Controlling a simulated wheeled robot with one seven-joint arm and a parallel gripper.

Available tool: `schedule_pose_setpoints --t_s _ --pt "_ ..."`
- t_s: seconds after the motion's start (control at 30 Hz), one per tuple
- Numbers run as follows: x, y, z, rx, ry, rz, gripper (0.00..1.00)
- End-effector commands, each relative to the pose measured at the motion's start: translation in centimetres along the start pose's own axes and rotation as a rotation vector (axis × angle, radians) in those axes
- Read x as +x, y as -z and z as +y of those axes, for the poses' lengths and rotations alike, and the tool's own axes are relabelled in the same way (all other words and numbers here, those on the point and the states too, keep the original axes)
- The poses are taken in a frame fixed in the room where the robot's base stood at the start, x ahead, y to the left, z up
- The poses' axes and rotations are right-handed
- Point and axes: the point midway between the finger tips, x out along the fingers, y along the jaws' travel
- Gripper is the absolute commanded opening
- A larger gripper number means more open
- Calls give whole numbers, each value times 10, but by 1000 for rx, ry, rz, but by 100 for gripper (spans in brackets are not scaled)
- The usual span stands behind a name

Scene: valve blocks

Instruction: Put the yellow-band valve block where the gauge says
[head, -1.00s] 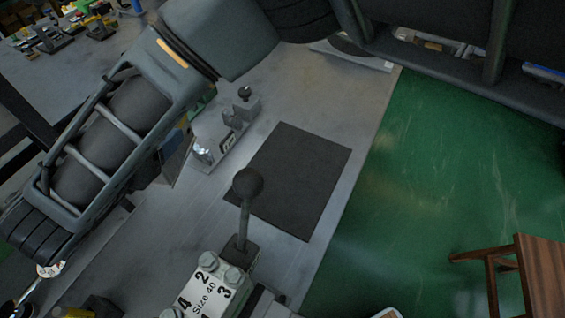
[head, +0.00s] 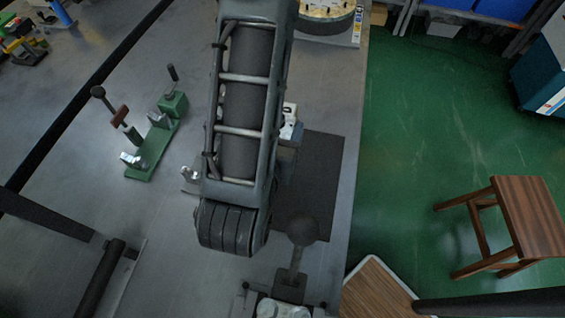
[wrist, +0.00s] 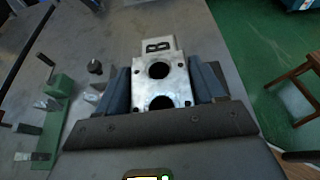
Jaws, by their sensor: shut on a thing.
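In the wrist view my gripper (wrist: 160,88) is shut on a pale metal valve block (wrist: 176,82), with one dark finger on each side. The block shows two large round holes and small corner holes. A plate marked "B" (wrist: 158,46) shows at its far end; I cannot tell whether it belongs to the block. No yellow band shows. In the head view a pale, dark-marked part (head: 290,118) shows right of my arm, over the dark mat (head: 325,165); my arm hides most of the gripper. I cannot make out a gauge reading.
A green clamp fixture (head: 152,150) stands left of my arm, and a grey fixture (head: 190,174) is mostly hidden by the arm. A black-knobbed lever (head: 303,230) stands at the front. A wooden stool (head: 528,215) stands on the green floor at right.

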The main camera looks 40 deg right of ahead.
Motion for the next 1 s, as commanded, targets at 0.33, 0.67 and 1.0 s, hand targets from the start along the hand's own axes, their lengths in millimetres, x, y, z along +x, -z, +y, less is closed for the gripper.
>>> schedule_pose_setpoints --t_s 0.33,0.67,1.0 --pt "18 38 -4 4 6 -1 0" --pt "28 61 -3 5 5 -1 0" --pt "39 87 -3 3 5 -3 0"
